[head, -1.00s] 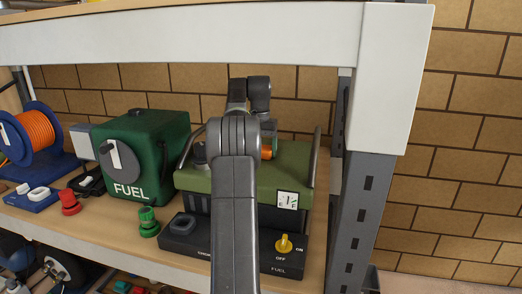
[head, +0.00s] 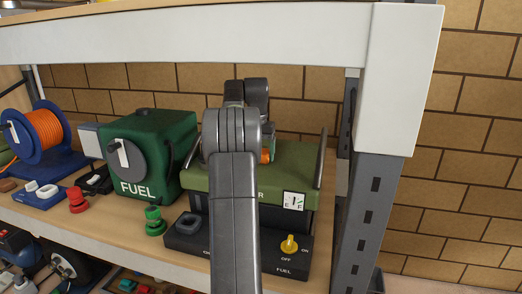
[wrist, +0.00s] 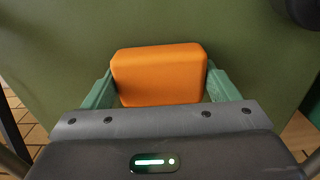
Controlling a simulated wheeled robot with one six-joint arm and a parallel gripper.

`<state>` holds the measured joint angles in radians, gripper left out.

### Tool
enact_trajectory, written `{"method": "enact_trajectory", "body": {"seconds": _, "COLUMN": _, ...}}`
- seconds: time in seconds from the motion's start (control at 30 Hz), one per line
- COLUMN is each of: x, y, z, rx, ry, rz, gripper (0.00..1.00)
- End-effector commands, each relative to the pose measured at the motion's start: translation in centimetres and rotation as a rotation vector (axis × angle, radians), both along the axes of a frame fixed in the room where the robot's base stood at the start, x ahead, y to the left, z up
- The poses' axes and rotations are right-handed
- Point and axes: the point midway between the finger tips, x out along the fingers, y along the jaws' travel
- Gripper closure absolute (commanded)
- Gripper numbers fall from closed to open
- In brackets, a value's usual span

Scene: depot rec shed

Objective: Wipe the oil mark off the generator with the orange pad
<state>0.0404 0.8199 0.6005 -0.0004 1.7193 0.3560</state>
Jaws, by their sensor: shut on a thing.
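The olive-green generator (head: 290,165) stands on the shelf, with a gauge and a yellow fuel knob on its front. My gripper (wrist: 160,74) is shut on the orange pad (wrist: 160,90), with a green finger at each side of it. The pad is over the generator's green top in the wrist view; I cannot tell whether it touches. In the head view only a small orange bit of the pad (head: 265,156) shows beside my arm, which hides part of the generator top. I see no oil mark; it may be hidden under the pad or my arm.
A green fuel can (head: 150,155) stands left of the generator, with a blue reel of orange cable (head: 38,135) farther left. A grey shelf post (head: 370,200) is close on the right. A white shelf beam (head: 180,35) crosses above.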

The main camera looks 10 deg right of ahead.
Motion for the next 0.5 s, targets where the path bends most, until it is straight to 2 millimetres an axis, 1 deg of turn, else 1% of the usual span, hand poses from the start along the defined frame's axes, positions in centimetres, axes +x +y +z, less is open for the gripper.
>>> {"method": "enact_trajectory", "body": {"seconds": 0.13, "x": 0.6, "y": -0.2, "z": 0.3, "rx": 0.001, "ry": 0.002, "rz": -0.001, "gripper": 0.37}}
{"method": "enact_trajectory", "body": {"seconds": 0.5, "x": 2.4, "y": -1.0, "z": 0.1, "rx": 0.001, "ry": 0.002, "rz": 0.0, "gripper": 0.37}}
